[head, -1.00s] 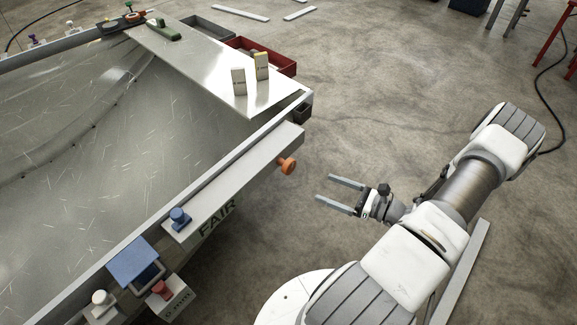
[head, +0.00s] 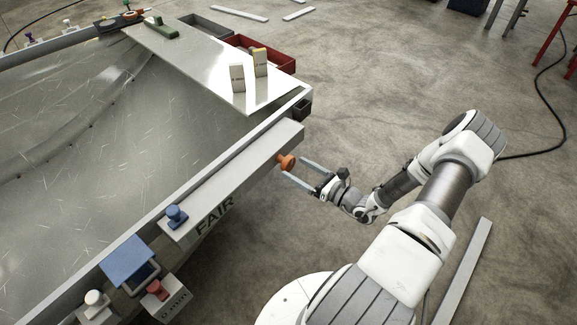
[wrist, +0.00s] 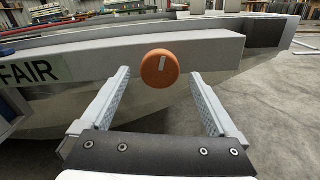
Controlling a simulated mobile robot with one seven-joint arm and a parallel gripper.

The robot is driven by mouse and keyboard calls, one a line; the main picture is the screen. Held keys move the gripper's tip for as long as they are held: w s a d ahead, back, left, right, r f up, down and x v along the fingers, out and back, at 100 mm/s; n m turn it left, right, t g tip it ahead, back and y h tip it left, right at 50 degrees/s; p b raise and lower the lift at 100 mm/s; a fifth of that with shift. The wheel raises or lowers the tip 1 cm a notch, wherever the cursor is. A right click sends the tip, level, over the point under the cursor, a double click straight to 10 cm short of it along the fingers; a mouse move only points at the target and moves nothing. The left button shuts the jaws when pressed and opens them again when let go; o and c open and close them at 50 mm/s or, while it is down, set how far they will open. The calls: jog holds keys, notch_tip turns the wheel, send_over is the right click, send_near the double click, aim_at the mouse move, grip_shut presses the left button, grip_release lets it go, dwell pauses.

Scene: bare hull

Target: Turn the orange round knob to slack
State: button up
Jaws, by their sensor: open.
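The orange round knob (head: 286,162) sticks out from the side of the grey ledge on the hull's edge. In the wrist view the knob (wrist: 160,68) faces me, with a pale upright mark on its face. My gripper (head: 293,170) is open, its two fingers pointing at the knob. In the wrist view the fingers of my gripper (wrist: 161,78) lie left and right of the knob's line, with clear gaps on both sides. I cannot tell whether the fingertips reach past the knob's face. Nothing is between them.
A red knob (head: 157,290) and a white knob (head: 94,298) sit nearer. A red tray (head: 262,56) lies at the far side. The floor right of the hull is open.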

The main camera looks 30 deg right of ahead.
aim_at(291, 165)
jog(key=shift+b+x, duration=0.3)
jog(key=shift+x, duration=1.75)
jog(key=c, duration=1.3)
jog(key=shift+c, duration=0.2)
